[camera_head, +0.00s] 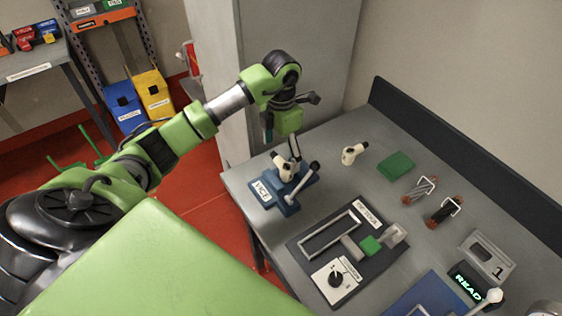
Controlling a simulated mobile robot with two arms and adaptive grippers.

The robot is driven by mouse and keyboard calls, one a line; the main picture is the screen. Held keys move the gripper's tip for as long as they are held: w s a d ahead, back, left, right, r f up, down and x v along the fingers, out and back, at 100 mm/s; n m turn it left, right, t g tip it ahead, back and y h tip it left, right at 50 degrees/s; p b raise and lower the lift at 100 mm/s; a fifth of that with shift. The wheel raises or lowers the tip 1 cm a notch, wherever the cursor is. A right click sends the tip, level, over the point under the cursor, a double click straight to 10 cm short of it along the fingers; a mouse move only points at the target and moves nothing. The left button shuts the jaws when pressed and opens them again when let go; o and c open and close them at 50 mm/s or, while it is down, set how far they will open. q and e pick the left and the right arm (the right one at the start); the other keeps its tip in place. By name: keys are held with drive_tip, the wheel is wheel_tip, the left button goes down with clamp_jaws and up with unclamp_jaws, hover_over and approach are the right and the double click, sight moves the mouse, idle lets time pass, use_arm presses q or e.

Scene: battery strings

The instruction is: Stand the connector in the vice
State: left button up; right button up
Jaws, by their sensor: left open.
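The blue vice (288,200) stands near the bench's left end, beside a white VICE label. A cream connector (283,167) with a dark opening is at the vice's top, upright or slightly tilted; its lower end is hidden between the jaws. My left gripper (293,150) is open, pointing down just above and behind this connector; whether a finger touches it I cannot tell. A second, similar cream piece (352,153) lies on the bench to the right of the vice. My right gripper is not in view.
Right of the vice are a green block (396,164) and two small wired parts (420,188). In front are a dark fixture board (308,262) with a dial, a grey numbered unit (486,256) and a lit display (467,283). A wall edges the bench's back.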

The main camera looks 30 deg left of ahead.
sight(281, 162)
use_arm(q)
wheel_tip(281, 162, up, 8)
drive_tip(key=b, duration=0.1)
drive_tip(key=shift+b, duration=0.3)
idle(1.0)
